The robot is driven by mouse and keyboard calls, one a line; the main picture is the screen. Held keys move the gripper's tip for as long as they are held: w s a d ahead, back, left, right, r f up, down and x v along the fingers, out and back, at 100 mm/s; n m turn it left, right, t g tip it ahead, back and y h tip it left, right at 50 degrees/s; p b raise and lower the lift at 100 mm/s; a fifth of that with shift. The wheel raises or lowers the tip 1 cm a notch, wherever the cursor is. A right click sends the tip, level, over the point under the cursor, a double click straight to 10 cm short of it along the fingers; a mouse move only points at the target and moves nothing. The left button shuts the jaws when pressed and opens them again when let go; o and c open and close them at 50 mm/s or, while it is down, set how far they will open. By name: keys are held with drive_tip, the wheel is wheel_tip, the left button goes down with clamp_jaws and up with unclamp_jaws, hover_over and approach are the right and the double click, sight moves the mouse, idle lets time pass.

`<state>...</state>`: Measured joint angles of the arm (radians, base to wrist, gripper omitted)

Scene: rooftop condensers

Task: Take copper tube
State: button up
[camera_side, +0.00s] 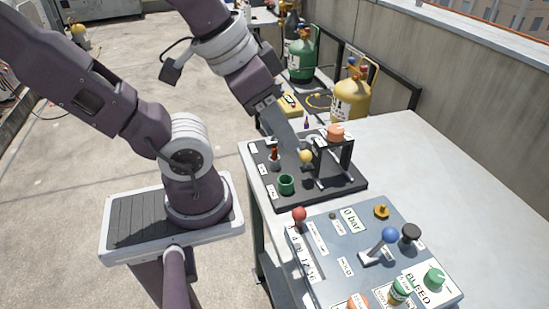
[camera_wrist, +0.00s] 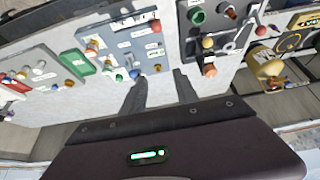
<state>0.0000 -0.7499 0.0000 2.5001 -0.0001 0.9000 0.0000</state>
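A dark board (camera_side: 318,190) on the table carries a small upright copper-red piece (camera_side: 274,155), which may be the copper tube; I cannot be sure at this size. In the wrist view a brownish-copper piece (camera_wrist: 228,10) shows on the same board, near a green cup (camera_wrist: 197,17). My gripper (camera_side: 297,148) appears over the back of the board in the side view.
A black stand (camera_side: 346,158) with an orange knob (camera_side: 335,132) and a yellow ball (camera_side: 306,157) rise from the board. A grey-blue control panel (camera_side: 325,262) with knobs and a blue-topped lever sits in front. Gas cylinders (camera_side: 350,98) stand behind. The tabletop's right side is clear.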

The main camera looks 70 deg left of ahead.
drive_tip(key=shift+o, duration=0.4)
drive_tip(key=n+g, duration=0.6)
drive_tip(key=n, duration=1.2)
hover_over(274, 147)
wheel_tip(274, 147, down, 15)
drive_tip(key=shift+d, duration=0.1)
wheel_tip(274, 147, down, 7)
drive_tip(key=shift+r, duration=0.1)
clamp_jaws()
